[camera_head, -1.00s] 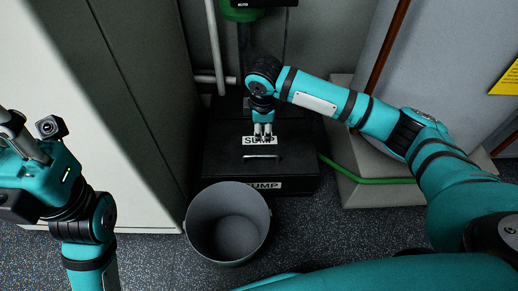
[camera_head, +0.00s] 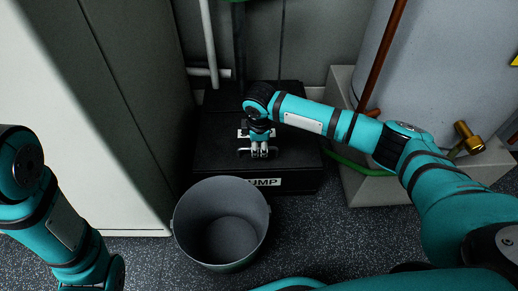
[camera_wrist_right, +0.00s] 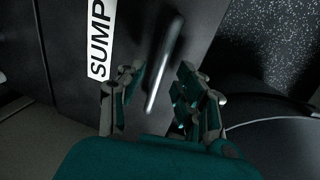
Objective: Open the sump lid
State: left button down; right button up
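The black sump lid (camera_head: 297,152) is closed on the sump box against the wall, with a SUMP label on its front face. A thin metal bar handle (camera_head: 241,151) lies on top, partly hidden by my right gripper (camera_head: 260,152). In the right wrist view the handle (camera_wrist_right: 165,65) runs lengthwise between the two spread fingers of the right gripper (camera_wrist_right: 158,90), with a gap on each side. The right gripper is open, down at the handle. Only links of my left arm show at the left edge; its gripper is out of frame.
A grey bucket (camera_head: 186,226) stands on the floor just in front of the sump box. A tall cabinet (camera_head: 120,110) is close on the left. A green hose (camera_head: 362,168) and a tank (camera_head: 420,75) on a grey plinth (camera_head: 350,187) are on the right.

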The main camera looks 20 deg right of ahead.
grip_shut()
dwell(0.3)
dwell(0.3)
